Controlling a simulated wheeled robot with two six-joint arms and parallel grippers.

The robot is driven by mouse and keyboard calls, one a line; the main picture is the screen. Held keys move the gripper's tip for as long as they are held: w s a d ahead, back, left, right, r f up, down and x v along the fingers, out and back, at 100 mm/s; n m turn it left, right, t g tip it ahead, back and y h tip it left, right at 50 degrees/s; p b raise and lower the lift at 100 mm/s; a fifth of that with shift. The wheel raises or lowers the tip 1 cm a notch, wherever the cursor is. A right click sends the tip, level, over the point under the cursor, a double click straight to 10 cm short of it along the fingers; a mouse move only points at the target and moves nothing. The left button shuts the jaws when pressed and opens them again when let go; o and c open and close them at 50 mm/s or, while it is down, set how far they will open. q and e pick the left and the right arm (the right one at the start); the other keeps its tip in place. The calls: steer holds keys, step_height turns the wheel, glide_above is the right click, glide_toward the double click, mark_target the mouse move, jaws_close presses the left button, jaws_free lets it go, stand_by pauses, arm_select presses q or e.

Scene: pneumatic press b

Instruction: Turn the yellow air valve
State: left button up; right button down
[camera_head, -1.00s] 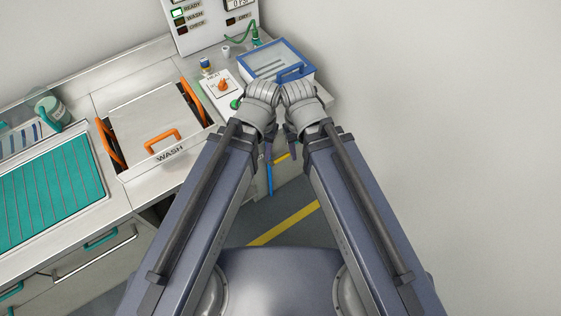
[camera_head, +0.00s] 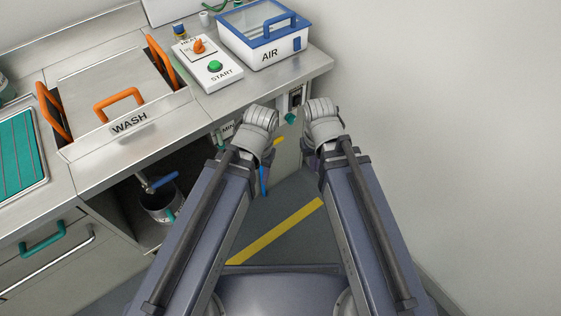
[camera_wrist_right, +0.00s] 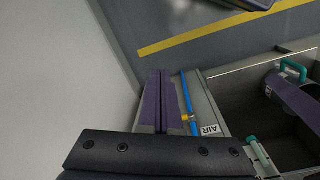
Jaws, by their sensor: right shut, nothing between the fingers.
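The yellow air valve (camera_wrist_right: 187,118) is a small yellow piece on a blue hose, beside a white AIR label, in the right wrist view. In the head view a small yellow patch (camera_head: 279,141) shows on the cabinet's end face between my arms; its shape is too small to read. My right gripper (camera_wrist_right: 160,74) is shut and empty, its purple fingers left of the valve and apart from it. In the head view my right gripper (camera_head: 315,164) is mostly hidden by its wrist. My left gripper (camera_head: 268,154) is largely hidden by its own wrist.
The WASH lid (camera_head: 110,85) is further left. An open shelf holds a metal can (camera_head: 160,203). A bare wall is at right; the floor with its yellow line (camera_head: 280,230) is clear.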

steer(key=w+d+f+m+t+y+b, duration=0.1)
steer(key=w+f+m+b, duration=0.25)
steer(key=f+b, duration=1.15)
steer(key=w+d+f+m+t+y+b, duration=0.1)
steer(key=w+f+m+t+y+b, duration=0.3)
steer(key=f+b, duration=1.1)
steer(key=w+a+r+m+t+y, duration=0.1)
steer(key=w+a+r+m+t, duration=0.2)
steer(key=m, duration=0.9)
steer(key=w+a+r+m+t+y, duration=0.25)
steer(key=w+r+m, duration=0.25)
steer(key=m, duration=0.6)
steer(key=s+f+b+x, duration=0.1)
steer(key=b+x, duration=0.5)
steer(key=x, duration=0.5)
steer(key=shift+g+h, duration=0.45)
steer(key=shift+g, duration=0.1)
steer(key=shift+w+a+r+p, duration=0.1)
steer(key=shift+w+r+p, duration=0.1)
steer(key=shift+r+p, duration=0.9)
steer(key=shift+w+a+r+p, duration=0.1)
steer(key=shift+w+r+p, duration=0.1)
steer(key=shift+r+p, duration=0.95)
